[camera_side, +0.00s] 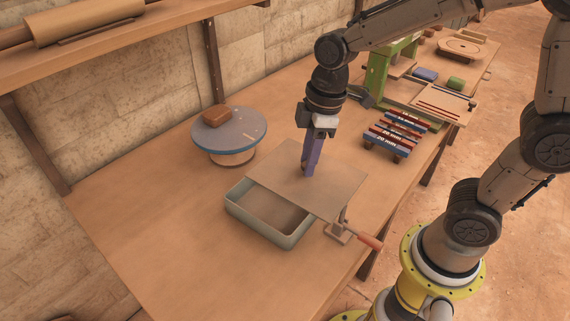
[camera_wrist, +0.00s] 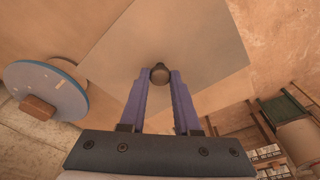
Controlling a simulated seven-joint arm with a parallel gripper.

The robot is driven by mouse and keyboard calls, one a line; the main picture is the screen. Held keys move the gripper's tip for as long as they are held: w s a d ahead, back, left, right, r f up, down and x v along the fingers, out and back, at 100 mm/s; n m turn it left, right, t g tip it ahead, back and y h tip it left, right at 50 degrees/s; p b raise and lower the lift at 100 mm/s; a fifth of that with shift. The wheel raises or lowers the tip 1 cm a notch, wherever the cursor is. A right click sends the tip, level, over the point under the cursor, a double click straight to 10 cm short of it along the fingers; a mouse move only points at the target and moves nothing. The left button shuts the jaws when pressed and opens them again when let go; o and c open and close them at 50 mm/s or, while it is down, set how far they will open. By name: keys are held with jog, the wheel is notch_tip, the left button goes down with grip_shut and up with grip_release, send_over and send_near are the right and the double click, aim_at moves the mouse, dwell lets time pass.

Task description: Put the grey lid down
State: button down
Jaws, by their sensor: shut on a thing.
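The grey lid (camera_side: 335,182) is a flat, square plate that looks about level. My gripper (camera_side: 309,170) points down at it, its purple fingers shut on the lid's small dark knob (camera_wrist: 160,73). In the wrist view the lid (camera_wrist: 110,45) spreads out beyond the fingertips. In the side view an open grey-green box (camera_side: 240,211) stands in front and to the left of the lid. The lid's near left edge overlaps the box's back right part in the picture. I cannot tell how high the lid is above the bench.
A blue round turntable (camera_side: 245,133) with a brown block (camera_side: 216,115) stands at the left, also in the wrist view (camera_wrist: 65,90). A labelled rack (camera_side: 385,143) stands behind right. The bench front left (camera_side: 150,220) is clear.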

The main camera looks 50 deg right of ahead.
aim_at(333, 183)
jog(key=s+r, duration=0.1)
jog(key=s, duration=0.2)
jog(key=s+d+r, duration=0.1)
jog(key=s, duration=0.1)
jog(key=shift+s+d+r, duration=0.1)
jog(key=shift+s+r, duration=0.1)
jog(key=shift+r, duration=0.1)
jog(key=shift+w+m, duration=0.15)
jog(key=shift+m, duration=0.15)
jog(key=w+d+f+m+h, duration=0.1)
jog(key=d+f+m, duration=0.2)
jog(key=d+m, duration=0.35)
jog(key=w+d+f+m, duration=0.1)
jog(key=d+f+m, duration=0.2)
jog(key=d, duration=0.7)
jog(key=shift+t, duration=0.3)
jog(key=w+d+f, duration=0.1)
jog(key=w+f, duration=0.2)
jog(key=w, duration=0.1)
jog(key=w+d+f, duration=0.2)
jog(key=w+f, duration=0.1)
jog(key=w, duration=0.1)
jog(key=w+d+f, duration=0.2)
jog(key=w+f, duration=0.1)
jog(key=w, duration=0.1)
jog(key=shift+w+f, duration=0.25)
jog(key=shift+f, duration=0.05)
jog(key=shift+w+f, duration=0.15)
jog(key=shift+f, duration=1.55)
